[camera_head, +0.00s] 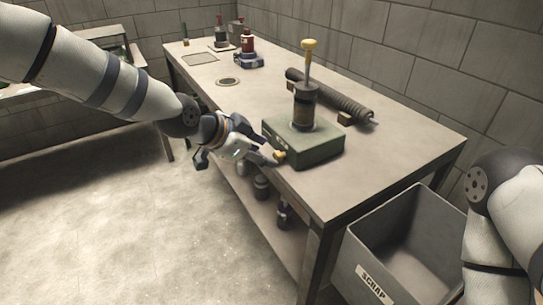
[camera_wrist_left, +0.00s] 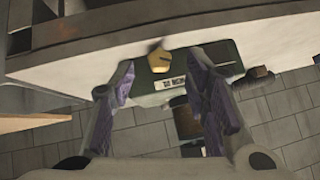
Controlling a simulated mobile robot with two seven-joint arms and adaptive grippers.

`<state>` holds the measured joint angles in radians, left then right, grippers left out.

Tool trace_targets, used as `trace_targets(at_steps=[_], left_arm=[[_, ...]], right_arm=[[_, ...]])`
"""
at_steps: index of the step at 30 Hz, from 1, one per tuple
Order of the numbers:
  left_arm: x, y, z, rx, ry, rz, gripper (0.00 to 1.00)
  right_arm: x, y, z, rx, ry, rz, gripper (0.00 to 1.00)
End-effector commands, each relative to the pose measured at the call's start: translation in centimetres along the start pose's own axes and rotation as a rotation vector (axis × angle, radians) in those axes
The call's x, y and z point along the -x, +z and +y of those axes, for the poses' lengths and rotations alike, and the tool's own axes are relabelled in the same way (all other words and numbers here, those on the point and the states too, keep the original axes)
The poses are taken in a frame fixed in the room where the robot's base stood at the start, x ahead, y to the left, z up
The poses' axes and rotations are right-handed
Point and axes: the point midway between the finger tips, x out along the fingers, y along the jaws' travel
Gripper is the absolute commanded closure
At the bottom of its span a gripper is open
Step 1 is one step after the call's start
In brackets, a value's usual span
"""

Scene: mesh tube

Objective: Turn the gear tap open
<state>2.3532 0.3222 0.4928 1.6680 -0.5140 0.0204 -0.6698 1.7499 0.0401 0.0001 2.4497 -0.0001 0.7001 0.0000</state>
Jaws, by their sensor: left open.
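The gear tap looks to be the small yellow knob (camera_head: 280,156) on the front face of a green box (camera_head: 318,152) at the table's near edge. A dark cylinder (camera_head: 305,108) with a yellow-topped rod stands upright on the box. My left gripper (camera_head: 244,154) is open at the table's edge, just left of the knob. In the left wrist view the yellow knob (camera_wrist_left: 159,61) shows between and a little beyond the fingertips (camera_wrist_left: 160,76). I cannot tell whether a finger touches it. My right arm shows at the right edge; its gripper is out of frame.
A dark ribbed tube (camera_head: 335,97) lies behind the box on the table (camera_head: 395,150). Red and dark items (camera_head: 248,52) stand at the far end. A grey scrap bin (camera_head: 365,255) stands at the right front. Several containers (camera_head: 261,187) sit under the table.

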Motion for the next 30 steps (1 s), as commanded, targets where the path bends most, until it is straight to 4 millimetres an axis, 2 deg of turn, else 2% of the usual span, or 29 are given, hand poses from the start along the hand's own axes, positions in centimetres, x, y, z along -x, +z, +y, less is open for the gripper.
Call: trace_targets(at_steps=[1,6,15,16,21,26,30], left_arm=[[-1.5,0.4,0.2,0.004,0.006,-0.005,0.57],[-3.6,0.1,0.1,0.001,0.002,-0.001,0.57],[-3.9,-0.2,-0.1,0.0,-0.002,0.002,0.57],[-3.9,-0.2,-0.1,0.0,-0.002,0.002,0.6],[-3.9,-0.2,-0.1,0.0,-0.002,0.002,0.98],[-4.0,0.0,-0.1,0.007,0.005,0.001,1.0],[-4.6,0.5,0.0,0.074,0.068,-0.002,1.0]], right_arm=[[-0.5,0.4,0.0,0.0,0.001,-0.017,0.57],[-1.0,0.7,0.0,0.0,0.001,-0.032,0.57],[-1.0,0.7,0.0,0.0,0.001,-0.031,0.57],[-1.0,0.7,0.0,0.0,0.001,-0.031,0.57],[-1.0,0.7,0.0,0.0,0.001,-0.031,0.57],[-1.2,0.8,0.0,0.0,0.002,-0.037,0.57],[-3.0,1.9,0.1,0.0,0.004,-0.088,0.57]])
